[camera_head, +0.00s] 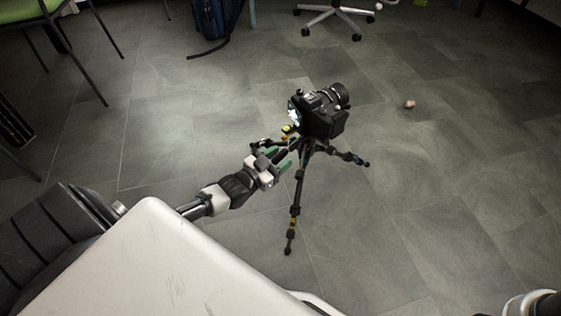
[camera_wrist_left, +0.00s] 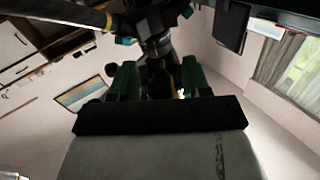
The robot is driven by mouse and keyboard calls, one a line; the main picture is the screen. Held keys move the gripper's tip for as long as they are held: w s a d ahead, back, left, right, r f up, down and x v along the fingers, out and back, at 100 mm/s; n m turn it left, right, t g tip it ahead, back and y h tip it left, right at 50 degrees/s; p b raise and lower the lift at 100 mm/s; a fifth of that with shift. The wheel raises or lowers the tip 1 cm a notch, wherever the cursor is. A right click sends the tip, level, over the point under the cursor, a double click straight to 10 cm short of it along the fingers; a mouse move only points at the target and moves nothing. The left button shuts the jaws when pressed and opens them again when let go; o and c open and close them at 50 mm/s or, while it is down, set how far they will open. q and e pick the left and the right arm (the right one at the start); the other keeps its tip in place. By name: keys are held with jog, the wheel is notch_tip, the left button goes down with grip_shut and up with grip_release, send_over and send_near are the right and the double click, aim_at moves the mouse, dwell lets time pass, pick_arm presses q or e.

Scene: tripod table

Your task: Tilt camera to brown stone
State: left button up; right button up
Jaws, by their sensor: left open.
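A black camera (camera_head: 322,115) sits on a black tripod (camera_head: 297,188) standing on the floor, its lens pointing toward the upper right. A small brownish-pink stone (camera_head: 409,104) lies on the floor to the right of the camera. My left gripper (camera_head: 284,158), with green fingers, is open just left of the tripod's upper part, below the camera. In the left wrist view its two green fingers (camera_wrist_left: 157,78) stand apart, with dark tripod parts (camera_wrist_left: 155,40) beyond and between them. I cannot tell whether they touch. My right gripper is out of view.
A dark blue backpack (camera_head: 212,18) and a wheeled chair base (camera_head: 335,14) are at the back. A dark-framed chair (camera_head: 85,50) stands at the upper left. The grey tiled floor around the stone and right of the tripod is clear.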

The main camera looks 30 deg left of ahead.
pick_arm(q)
jog(key=shift+w, duration=0.4)
grip_shut()
jog(key=shift+r, duration=0.1)
